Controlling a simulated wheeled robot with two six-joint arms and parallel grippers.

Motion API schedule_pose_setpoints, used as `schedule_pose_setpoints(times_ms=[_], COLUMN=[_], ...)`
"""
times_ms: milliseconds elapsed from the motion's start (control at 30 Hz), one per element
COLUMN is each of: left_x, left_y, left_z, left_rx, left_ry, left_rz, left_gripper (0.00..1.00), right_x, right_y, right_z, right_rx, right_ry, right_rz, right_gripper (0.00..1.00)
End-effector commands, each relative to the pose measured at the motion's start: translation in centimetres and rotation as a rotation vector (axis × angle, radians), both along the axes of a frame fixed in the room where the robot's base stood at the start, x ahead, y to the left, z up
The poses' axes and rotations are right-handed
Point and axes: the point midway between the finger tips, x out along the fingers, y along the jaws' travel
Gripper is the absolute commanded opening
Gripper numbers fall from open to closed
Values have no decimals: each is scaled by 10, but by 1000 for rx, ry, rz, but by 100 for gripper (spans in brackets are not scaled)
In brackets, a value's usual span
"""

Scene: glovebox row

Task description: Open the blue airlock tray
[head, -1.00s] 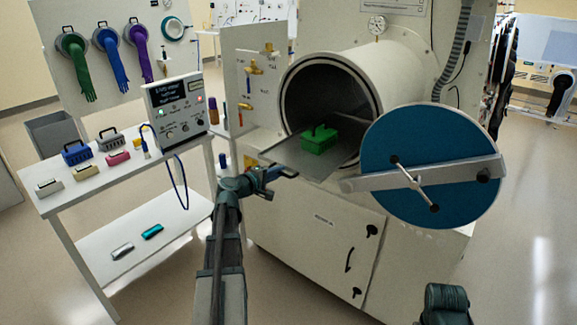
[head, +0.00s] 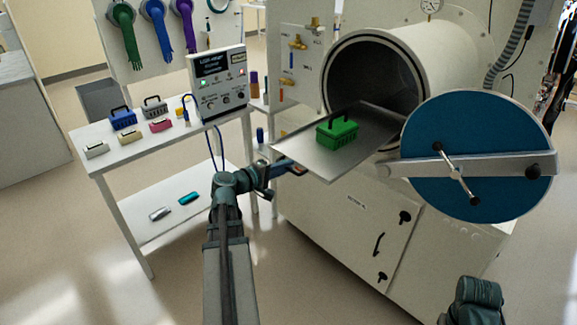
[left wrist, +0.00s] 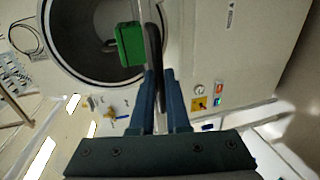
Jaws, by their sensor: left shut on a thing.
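The airlock with the blue door (head: 480,130) stands at the right, its door swung aside and its round mouth open. Its flat grey metal tray (head: 305,160) sticks well out of the mouth (head: 350,85). A green box with a handle (head: 338,134) sits on the tray; it also shows in the left wrist view (left wrist: 130,45). My left gripper (head: 290,170) is at the tray's outer left edge, shut on it. In the left wrist view my fingers (left wrist: 160,105) close on a thin dark edge. My right gripper is not seen; only a dark arm part shows at bottom right.
A white side table (head: 130,150) at the left bears small coloured boxes and a control unit (head: 220,85). Gloves (head: 160,30) hang on a panel behind it. Open floor lies in front at the left.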

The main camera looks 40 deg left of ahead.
Motion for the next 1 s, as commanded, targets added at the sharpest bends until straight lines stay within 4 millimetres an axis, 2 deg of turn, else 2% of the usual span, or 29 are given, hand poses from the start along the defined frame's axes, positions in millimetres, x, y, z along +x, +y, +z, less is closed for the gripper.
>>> schedule_pose_setpoints(times_ms=[233, 267, 400, 433, 767, 867, 1000], left_x=[-2, -2, -2, -2, -4, -15, -43], left_y=[-1, -1, -1, -1, 0, 0, 2], left_z=[-2, -2, -1, -1, 0, 3, 10], left_rx=[2, 2, 2, 2, 1, 2, 1], left_ry=[6, 6, 5, 5, 3, 3, 2], left_rz=[-1, -1, 0, 0, 1, 3, 5], left_gripper=[0, 15, 40, 44, 44, 44, 44], right_x=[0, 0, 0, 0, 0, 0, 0], right_y=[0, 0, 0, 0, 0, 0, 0], right_z=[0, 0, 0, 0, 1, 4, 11], right_rx=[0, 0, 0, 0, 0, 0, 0], right_ry=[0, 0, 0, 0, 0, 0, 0], right_rz=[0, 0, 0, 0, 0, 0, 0], right_gripper=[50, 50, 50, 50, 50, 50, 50])
